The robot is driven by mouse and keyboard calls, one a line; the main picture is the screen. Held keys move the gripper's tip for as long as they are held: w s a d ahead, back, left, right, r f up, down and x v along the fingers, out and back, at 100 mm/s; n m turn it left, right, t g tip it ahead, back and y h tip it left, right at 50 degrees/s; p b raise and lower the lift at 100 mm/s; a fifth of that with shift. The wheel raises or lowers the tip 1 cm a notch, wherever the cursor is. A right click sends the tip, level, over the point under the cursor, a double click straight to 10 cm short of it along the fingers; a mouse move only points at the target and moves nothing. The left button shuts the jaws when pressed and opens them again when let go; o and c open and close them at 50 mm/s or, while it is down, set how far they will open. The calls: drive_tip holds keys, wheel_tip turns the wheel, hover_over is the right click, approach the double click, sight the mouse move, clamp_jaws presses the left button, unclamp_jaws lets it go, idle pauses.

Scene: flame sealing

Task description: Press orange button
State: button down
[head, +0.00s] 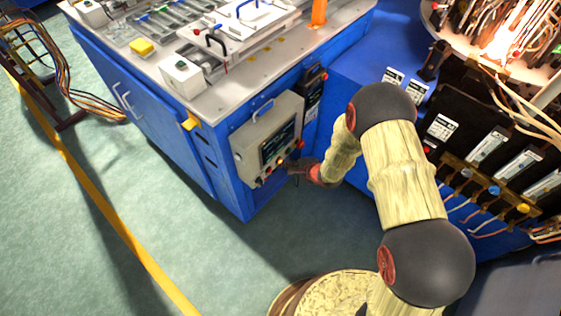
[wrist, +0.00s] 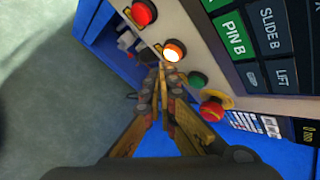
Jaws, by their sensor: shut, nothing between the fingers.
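The orange button (wrist: 174,50) is lit, with a bright whitish-orange face, and sits on the beige edge of a control panel in the wrist view. In the head view it is a small glowing spot (head: 280,162) low on the control box (head: 246,158). My gripper (wrist: 161,68) is shut and empty, its fingertips together just below the orange button in the wrist view. I cannot tell whether the tips touch it. In the head view my gripper (head: 292,169) is at the lower right of the box, close to its row of buttons.
A red button (wrist: 143,12) sits to one side of the orange one, a green button (wrist: 197,79) and a red emergency stop (wrist: 213,107) on a yellow base to the other. The panel screen (wrist: 238,38) is above them. The box hangs on a blue cabinet (head: 160,130); green floor (head: 70,220) is open.

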drive_tip(key=shift+w+a, duration=0.2)
drive_tip(key=shift+a, duration=0.05)
drive_tip(key=shift+w+a+p, duration=0.3)
drive_tip(key=shift+a, duration=0.05)
idle(0.8)
idle(0.3)
drive_tip(key=shift+s+d+p, duration=0.5)
drive_tip(key=shift+s+d, duration=0.05)
drive_tip(key=shift+d, duration=0.15)
drive_tip(key=shift+s, duration=0.1)
drive_tip(key=s+d+p, duration=0.1)
drive_tip(key=d, duration=0.1)
drive_tip(key=s+d+p, duration=0.1)
drive_tip(key=s+d, duration=0.1)
idle(0.3)
idle(0.8)
